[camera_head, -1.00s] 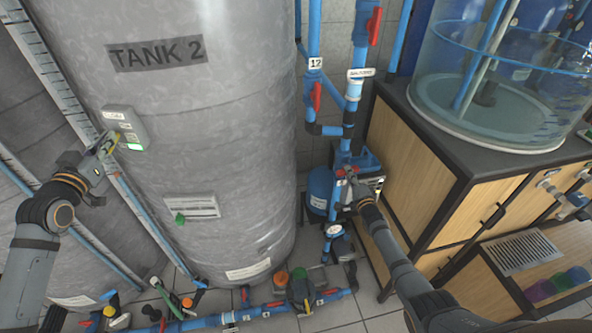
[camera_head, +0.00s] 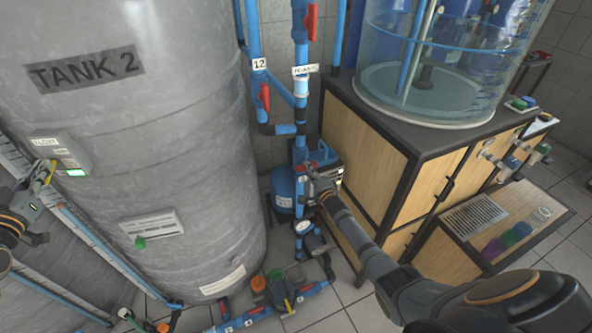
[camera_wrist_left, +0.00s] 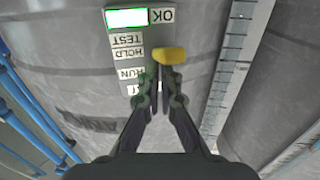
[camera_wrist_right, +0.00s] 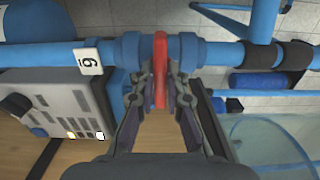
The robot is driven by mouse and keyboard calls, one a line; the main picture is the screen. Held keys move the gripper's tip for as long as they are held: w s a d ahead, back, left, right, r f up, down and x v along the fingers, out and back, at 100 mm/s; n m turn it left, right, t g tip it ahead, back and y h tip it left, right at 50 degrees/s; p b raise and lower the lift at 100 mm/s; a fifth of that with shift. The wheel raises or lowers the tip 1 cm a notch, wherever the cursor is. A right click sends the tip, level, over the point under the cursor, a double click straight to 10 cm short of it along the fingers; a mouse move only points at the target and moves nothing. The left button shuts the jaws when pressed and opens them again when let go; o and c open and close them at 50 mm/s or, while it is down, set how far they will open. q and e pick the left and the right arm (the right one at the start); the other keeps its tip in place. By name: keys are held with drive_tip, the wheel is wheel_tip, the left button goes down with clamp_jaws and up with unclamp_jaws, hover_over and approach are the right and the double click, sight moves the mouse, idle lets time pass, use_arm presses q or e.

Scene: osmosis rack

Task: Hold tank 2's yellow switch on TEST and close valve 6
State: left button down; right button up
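Tank 2 (camera_head: 150,150) carries a grey control box (camera_head: 62,152) with a lit green-edged display. In the left wrist view its yellow switch (camera_wrist_left: 169,55) sits beside the HOLD label, just below TEST. My left gripper (camera_wrist_left: 159,80) has its fingers close together, tips at the switch's near side; the knob shows in front of them, not clearly between them. Valve 6's red handle (camera_wrist_right: 160,65) on the blue pipe stands edge-on between the spread fingers of my right gripper (camera_wrist_right: 160,85), with small gaps on both sides. The right gripper also shows at the pipes in the head view (camera_head: 316,180).
A grey device with buttons (camera_wrist_right: 60,95) lies close beside the right gripper. Red-handled valve 12 (camera_head: 265,96) is above on the pipe. A wooden cabinet (camera_head: 365,150) with a clear tank stands to the right. Low blue pipes (camera_head: 255,313) run along the floor.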

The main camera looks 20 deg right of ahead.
drive_tip(key=o, duration=0.4)
drive_tip(key=s, duration=1.2)
